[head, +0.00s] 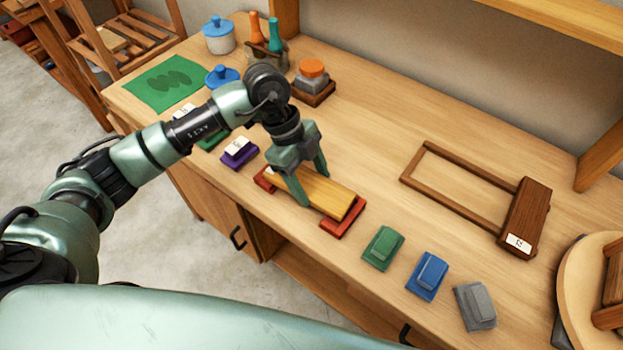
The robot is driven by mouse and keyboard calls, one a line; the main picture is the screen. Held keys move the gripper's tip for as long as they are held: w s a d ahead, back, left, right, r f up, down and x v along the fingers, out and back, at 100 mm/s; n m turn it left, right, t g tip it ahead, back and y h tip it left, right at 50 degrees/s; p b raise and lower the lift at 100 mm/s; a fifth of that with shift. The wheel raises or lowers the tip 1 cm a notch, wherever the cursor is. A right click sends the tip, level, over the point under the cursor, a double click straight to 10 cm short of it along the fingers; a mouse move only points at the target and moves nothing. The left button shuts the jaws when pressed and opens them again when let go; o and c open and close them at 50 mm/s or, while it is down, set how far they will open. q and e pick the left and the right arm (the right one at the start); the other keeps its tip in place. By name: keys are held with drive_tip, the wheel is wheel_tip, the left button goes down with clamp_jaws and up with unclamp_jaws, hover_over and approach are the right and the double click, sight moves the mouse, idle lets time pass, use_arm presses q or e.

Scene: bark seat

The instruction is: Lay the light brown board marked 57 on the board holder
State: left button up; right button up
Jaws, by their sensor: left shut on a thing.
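The light brown board (335,197) is long and flat. My left gripper (313,188) is shut on it from above, with one finger on each long side. The board is over the red board holder (345,219), whose red end pieces show at both ends of the board. I cannot tell whether the board rests on the holder or is just above it. No number 57 shows on the board's visible face. My right gripper is not in view.
Green (383,247), blue (428,276) and grey (475,305) blocks stand along the front edge to the right. A purple block (239,153) is left of the holder. A dark brown frame (525,217) with a white label lies behind. The bench between is clear.

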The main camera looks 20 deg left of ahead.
use_arm(q)
drive_tip(key=shift+s+a+f, duration=0.15)
drive_tip(key=shift+s+f, duration=0.2)
drive_tip(key=shift+f, duration=0.25)
drive_tip(key=o, duration=1.8)
drive_tip(key=shift+w, duration=0.1)
drive_tip(key=shift+w+r, duration=0.1)
drive_tip(key=shift+w, duration=0.05)
drive_tip(key=shift+o, duration=1.3)
drive_tip(key=shift+r, duration=0.1)
drive_tip(key=shift+r, duration=0.15)
drive_tip(key=shift+r+p, duration=3.25)
drive_tip(key=shift+r, duration=0.2)
